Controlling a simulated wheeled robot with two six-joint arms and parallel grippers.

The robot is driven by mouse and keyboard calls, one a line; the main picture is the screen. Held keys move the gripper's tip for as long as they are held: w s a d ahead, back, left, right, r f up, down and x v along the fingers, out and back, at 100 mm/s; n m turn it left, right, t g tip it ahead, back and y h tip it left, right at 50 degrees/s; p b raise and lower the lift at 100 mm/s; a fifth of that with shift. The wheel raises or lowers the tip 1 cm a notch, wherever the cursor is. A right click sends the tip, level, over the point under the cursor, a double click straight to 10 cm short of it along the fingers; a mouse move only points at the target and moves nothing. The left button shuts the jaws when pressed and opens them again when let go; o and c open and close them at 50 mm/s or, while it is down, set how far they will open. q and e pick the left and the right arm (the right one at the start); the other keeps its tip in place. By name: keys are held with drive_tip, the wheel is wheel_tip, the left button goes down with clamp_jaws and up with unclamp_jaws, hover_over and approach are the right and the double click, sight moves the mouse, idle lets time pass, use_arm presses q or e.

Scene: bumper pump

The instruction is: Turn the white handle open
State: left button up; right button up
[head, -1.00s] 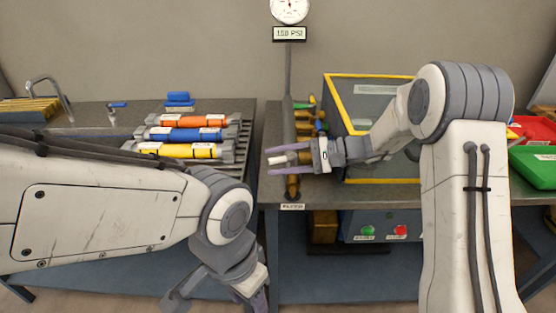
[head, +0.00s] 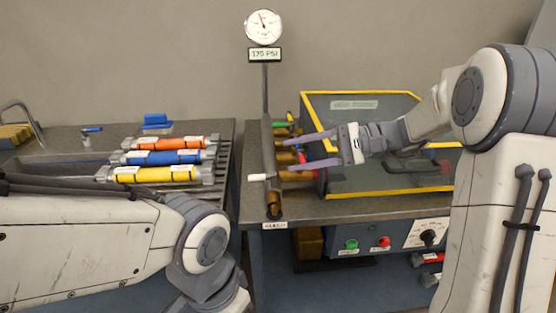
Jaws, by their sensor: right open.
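The white handle (head: 257,177) sticks out to the left from the near end of the dark upright-looking pipe manifold (head: 268,150) along the bench. My right gripper (head: 288,153) comes in from the right with its two purple-grey fingers apart and pointing left. It is over the brass fittings, above and to the right of the white handle, and holds nothing that I can see. A green handle (head: 279,125) shows behind the gripper, and a red one is partly hidden by its fingers. My left arm crosses the lower left; its gripper fingers are out of the picture.
The gauge (head: 263,27) and its display (head: 265,54) reading 175 PSI stand above the pipe. A yellow-edged box (head: 375,190) is right of the manifold. Orange, blue and yellow cylinders (head: 155,175) lie in a rack at left. Bench front has green and red buttons.

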drive_tip(key=shift+s+d+r, duration=0.4)
drive_tip(key=shift+d+r, duration=0.05)
drive_tip(key=shift+d, duration=0.2)
